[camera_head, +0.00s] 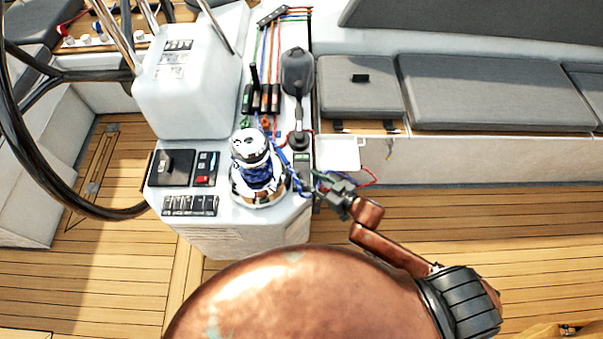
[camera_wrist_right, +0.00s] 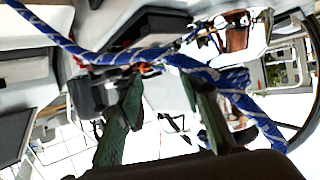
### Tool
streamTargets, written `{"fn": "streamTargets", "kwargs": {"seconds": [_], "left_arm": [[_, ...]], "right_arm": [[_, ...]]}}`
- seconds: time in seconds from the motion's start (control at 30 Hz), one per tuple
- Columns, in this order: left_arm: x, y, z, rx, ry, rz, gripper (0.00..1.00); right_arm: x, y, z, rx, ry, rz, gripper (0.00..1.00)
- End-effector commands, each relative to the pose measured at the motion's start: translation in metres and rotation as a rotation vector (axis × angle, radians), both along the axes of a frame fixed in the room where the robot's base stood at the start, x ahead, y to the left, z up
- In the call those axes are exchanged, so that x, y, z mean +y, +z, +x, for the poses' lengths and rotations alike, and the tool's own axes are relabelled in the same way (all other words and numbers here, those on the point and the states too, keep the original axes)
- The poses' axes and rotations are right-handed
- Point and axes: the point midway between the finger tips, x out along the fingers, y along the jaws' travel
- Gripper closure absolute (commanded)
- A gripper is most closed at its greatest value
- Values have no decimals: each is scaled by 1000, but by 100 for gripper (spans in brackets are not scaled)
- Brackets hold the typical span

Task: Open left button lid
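My right gripper (camera_head: 320,184) is at the right edge of the white console, beside the winch (camera_head: 250,146) wrapped with blue rope. In the right wrist view its two green fingers (camera_wrist_right: 163,84) stand apart, and a blue rope (camera_wrist_right: 60,42) crosses in front of them. I see no object gripped. A small dark fitting with a green mark (camera_head: 301,159) sits on the console just above and left of the gripper. I cannot tell if it is a button lid. No left button lid can be made out for certain. My left gripper is not in view.
A black lever (camera_head: 298,75) stands behind the winch, beside several rope clutches (camera_head: 262,98). A switch panel (camera_head: 190,205) is at the console's front left. The steering wheel (camera_head: 75,190) is at far left. Grey cushions (camera_head: 490,90) line the right bench; the wooden floor (camera_head: 500,225) below is clear.

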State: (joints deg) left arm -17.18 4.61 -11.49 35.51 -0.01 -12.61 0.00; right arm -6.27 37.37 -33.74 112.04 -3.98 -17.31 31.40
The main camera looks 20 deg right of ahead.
Motion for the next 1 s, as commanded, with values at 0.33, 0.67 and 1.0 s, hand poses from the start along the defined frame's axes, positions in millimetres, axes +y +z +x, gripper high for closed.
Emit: {"fn": "streamTargets", "kwargs": {"seconds": [0.33, 0.67, 1.0], "left_arm": [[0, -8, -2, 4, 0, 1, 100], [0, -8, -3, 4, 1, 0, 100], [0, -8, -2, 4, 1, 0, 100]], "right_arm": [[22, -20, 41, 0, -1, 0, 66], [26, -23, 47, 1, -2, -1, 66], [25, -23, 47, 1, -2, -1, 85]]}}
